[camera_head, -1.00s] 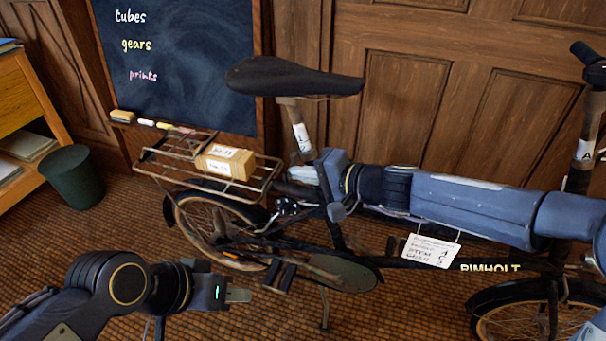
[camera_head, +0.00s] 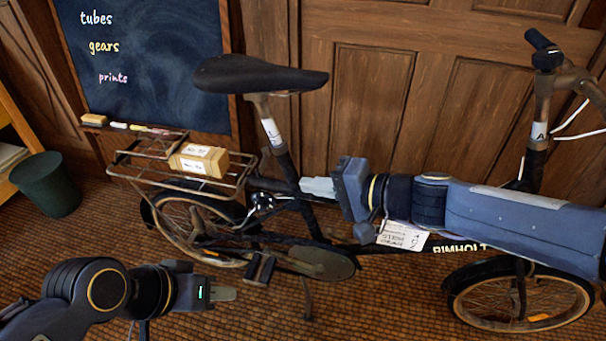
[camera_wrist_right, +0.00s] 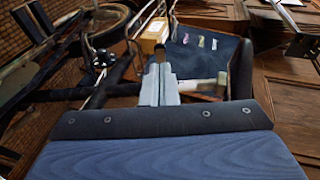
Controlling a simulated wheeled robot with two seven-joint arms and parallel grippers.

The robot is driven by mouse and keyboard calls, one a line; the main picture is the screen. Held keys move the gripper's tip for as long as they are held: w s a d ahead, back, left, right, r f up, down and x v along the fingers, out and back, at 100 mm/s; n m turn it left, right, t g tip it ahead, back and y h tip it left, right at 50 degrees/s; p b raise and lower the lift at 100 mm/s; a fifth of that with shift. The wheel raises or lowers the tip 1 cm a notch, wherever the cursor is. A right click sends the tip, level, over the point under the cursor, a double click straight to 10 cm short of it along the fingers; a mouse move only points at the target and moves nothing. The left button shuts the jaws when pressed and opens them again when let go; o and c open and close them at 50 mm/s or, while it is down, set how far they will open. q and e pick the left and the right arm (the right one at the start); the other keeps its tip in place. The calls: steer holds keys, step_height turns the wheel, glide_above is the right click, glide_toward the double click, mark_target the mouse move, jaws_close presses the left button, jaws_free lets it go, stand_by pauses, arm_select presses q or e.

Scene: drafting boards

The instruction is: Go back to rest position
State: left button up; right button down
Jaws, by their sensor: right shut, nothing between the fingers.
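My right arm reaches in from the right across the bicycle (camera_head: 335,262). Its gripper (camera_head: 318,187) is shut and empty, in front of the bicycle, just right of the seat post. In the right wrist view its fingers (camera_wrist_right: 160,85) are together with nothing between them. My left gripper (camera_head: 222,293) is at the lower left, above the floor and in front of the rear wheel. It is seen from the side, so its opening does not show.
A cardboard box (camera_head: 199,160) sits on the rear rack (camera_head: 137,158), below the saddle (camera_head: 258,75). A white card (camera_head: 403,236) hangs at the frame. A chalkboard (camera_head: 150,60) and wooden panelling (camera_head: 370,100) stand behind. A dark bin (camera_head: 46,186) is at the left.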

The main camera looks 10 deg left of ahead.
steer(key=shift+s+d+r, duration=0.1)
steer(key=shift+s+d, duration=0.15)
steer(key=shift+s, duration=0.1)
